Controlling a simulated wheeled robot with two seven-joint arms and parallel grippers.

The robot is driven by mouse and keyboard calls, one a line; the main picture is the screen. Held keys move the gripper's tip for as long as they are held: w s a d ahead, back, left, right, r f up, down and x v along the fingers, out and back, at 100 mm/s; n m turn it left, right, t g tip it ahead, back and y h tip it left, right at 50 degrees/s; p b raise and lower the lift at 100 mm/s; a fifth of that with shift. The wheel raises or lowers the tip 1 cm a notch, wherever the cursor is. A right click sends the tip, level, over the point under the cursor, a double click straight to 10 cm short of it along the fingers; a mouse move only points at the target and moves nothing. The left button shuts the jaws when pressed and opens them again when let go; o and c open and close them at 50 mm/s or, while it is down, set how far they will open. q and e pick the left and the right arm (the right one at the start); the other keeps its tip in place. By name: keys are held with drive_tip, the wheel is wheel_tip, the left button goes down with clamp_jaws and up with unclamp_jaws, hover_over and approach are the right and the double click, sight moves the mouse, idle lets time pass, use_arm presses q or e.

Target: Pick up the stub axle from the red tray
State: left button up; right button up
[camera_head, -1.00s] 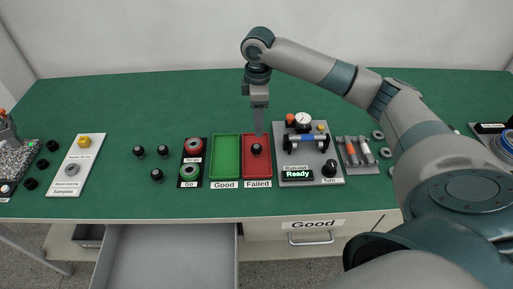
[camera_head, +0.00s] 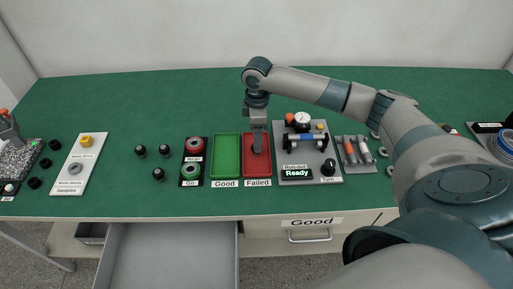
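The red tray (camera_head: 264,172), labelled "Failed", lies on the green bench near its front edge. A small dark stub axle stood in it in the earlier view; now my gripper covers it almost wholly. My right gripper (camera_head: 257,149) points straight down over the tray, its fingertips at the stub axle. The fingers are seen edge-on, so I cannot tell whether they are apart or closed on it. My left gripper is not in the view.
The green "Good" tray (camera_head: 226,155) is just left of the red tray. The run-out fixture (camera_head: 311,171) with a dial gauge (camera_head: 302,120) stands close on the right. Several dark stub axles stand further left. An open drawer (camera_head: 165,255) lies below the bench front.

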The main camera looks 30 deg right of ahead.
drive_tip(key=shift+s+a+f+p, duration=0.1)
drive_tip(key=shift+f+p, duration=0.2)
drive_tip(key=shift+f, duration=0.7)
drive_tip(key=shift+s+a+f+p, duration=0.1)
drive_tip(key=shift+f+p, duration=0.2)
drive_tip(key=shift+f, duration=0.7)
drive_tip(key=shift+w, duration=0.1)
clamp_jaws()
